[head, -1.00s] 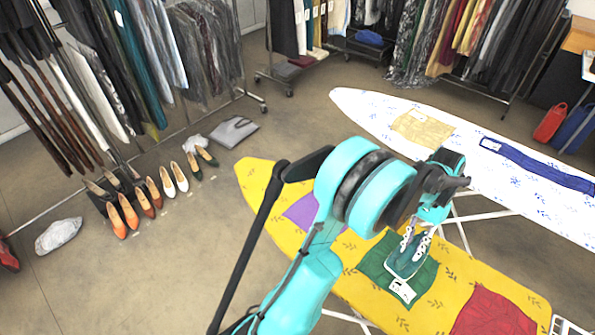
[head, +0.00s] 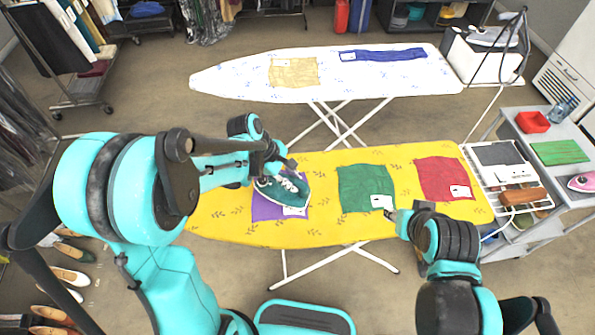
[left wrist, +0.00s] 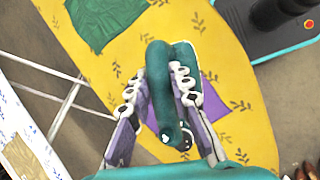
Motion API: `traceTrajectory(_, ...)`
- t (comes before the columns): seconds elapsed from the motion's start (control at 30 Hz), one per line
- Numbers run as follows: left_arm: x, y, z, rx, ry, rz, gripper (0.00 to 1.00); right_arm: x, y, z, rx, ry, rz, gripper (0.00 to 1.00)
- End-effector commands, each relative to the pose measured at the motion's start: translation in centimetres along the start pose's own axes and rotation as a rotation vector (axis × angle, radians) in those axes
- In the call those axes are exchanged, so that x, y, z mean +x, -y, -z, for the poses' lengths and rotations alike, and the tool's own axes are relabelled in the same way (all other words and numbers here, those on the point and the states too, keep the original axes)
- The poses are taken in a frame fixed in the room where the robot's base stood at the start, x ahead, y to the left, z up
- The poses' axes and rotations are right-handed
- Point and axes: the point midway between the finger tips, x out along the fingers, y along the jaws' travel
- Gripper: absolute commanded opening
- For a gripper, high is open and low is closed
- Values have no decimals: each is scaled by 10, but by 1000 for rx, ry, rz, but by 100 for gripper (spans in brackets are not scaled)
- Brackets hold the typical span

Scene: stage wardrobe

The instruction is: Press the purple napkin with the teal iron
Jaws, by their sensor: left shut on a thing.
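The purple napkin (head: 267,208) lies on the yellow ironing board (head: 330,228), partly covered by the teal iron (head: 268,190). A white tag shows at its front right. My left gripper (head: 290,183) is shut on the iron's handle. The left wrist view shows the dark teal handle (left wrist: 158,85) between both fingers, with purple cloth (left wrist: 238,98) beside and beneath it. I cannot tell whether the soleplate touches the cloth. My right gripper (head: 391,213) is at the board's front edge, by the green napkin's tag; its fingers are too small to read.
A green napkin (head: 355,185) and a red napkin (head: 440,178) lie to the right on the same board. A wire rest (head: 484,178) is at its right end. A white ironing board (head: 230,78) stands behind. A grey cart (head: 560,180) stands at right.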

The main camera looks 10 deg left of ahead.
Motion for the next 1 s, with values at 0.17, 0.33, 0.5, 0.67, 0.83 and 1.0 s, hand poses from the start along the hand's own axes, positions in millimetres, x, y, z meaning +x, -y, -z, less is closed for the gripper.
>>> traceTrajectory(0.17,-9,-2,-24,-279,-62,-116,0,-12,0,9,0,0,0,40)
traceTrajectory(0.33,-11,-3,-32,-409,-89,-167,0,-15,0,11,0,0,0,40)
traceTrajectory(0.5,-6,-2,-30,-440,-95,-178,0,-11,0,8,0,0,0,40)
traceTrajectory(0.67,8,1,-24,-439,-95,-177,0,-1,0,0,0,0,0,40)
traceTrajectory(0.83,28,5,-15,-438,-95,-177,0,14,0,-10,0,0,0,40)
traceTrajectory(1.0,44,9,-9,-438,-95,-176,0,25,0,-18,0,0,0,40)
